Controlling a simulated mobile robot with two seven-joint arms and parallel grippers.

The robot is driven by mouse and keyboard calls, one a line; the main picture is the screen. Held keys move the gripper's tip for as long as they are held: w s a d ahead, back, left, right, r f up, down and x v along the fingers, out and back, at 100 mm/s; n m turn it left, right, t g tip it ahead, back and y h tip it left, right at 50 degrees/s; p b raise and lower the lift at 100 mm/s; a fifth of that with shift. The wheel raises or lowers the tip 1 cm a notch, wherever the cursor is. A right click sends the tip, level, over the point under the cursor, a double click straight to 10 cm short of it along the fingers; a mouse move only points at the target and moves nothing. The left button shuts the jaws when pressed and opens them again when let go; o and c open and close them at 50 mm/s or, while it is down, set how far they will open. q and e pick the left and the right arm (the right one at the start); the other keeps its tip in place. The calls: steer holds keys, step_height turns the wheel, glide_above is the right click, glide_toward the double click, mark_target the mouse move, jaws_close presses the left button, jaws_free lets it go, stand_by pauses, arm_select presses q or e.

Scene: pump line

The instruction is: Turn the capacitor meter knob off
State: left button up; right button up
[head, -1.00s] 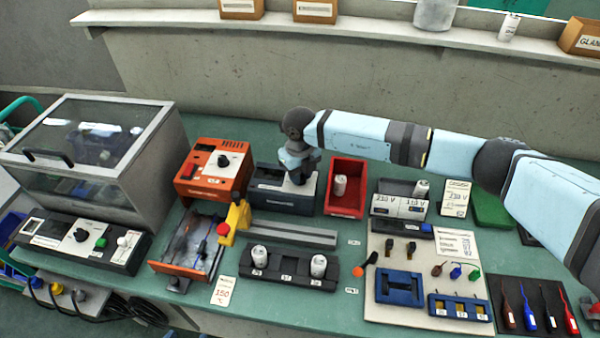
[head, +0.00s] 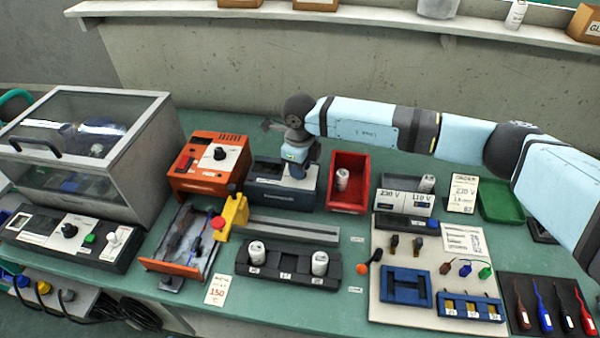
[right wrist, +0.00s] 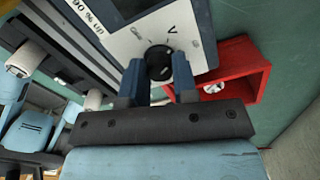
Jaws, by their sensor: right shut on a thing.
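The capacitor meter is a dark grey-blue box (head: 268,190) standing between the orange unit and the red bin. In the right wrist view its white panel (right wrist: 190,25) carries a "V" and other small marks around a round black knob (right wrist: 158,58). My right gripper (head: 299,168) points down at the meter and hides the knob in the head view. In the right wrist view its two blue fingers (right wrist: 158,78) are shut on the knob, one on each side. I cannot make out which mark the knob points to. My left gripper is not in view.
The red bin (head: 348,208) with a white can stands close right of the meter. The orange unit (head: 200,172) and a yellow piece with a red button (head: 232,215) are on its left. A grey rail (head: 290,232) and a black can holder (head: 285,267) lie in front.

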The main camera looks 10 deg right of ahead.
steer(key=n+b, duration=0.3)
steer(key=shift+f+n, duration=0.15)
steer(key=shift+n, duration=0.25)
steer(key=shift+n+b, duration=0.7)
steer(key=shift+n, duration=0.2)
steer(key=n+b, duration=0.2)
steer(key=n, duration=0.1)
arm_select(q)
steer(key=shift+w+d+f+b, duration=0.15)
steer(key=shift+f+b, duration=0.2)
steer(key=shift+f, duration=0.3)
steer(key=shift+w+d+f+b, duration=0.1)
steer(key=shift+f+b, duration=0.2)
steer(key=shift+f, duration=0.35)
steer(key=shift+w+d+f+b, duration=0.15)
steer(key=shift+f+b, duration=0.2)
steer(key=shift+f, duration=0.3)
arm_select(e)
steer(key=shift+n, duration=1.7)
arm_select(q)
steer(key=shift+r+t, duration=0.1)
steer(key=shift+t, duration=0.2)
arm_select(e)
steer(key=shift+r, duration=0.2)
steer(key=o, duration=0.9)
steer(key=shift+r, duration=0.1)
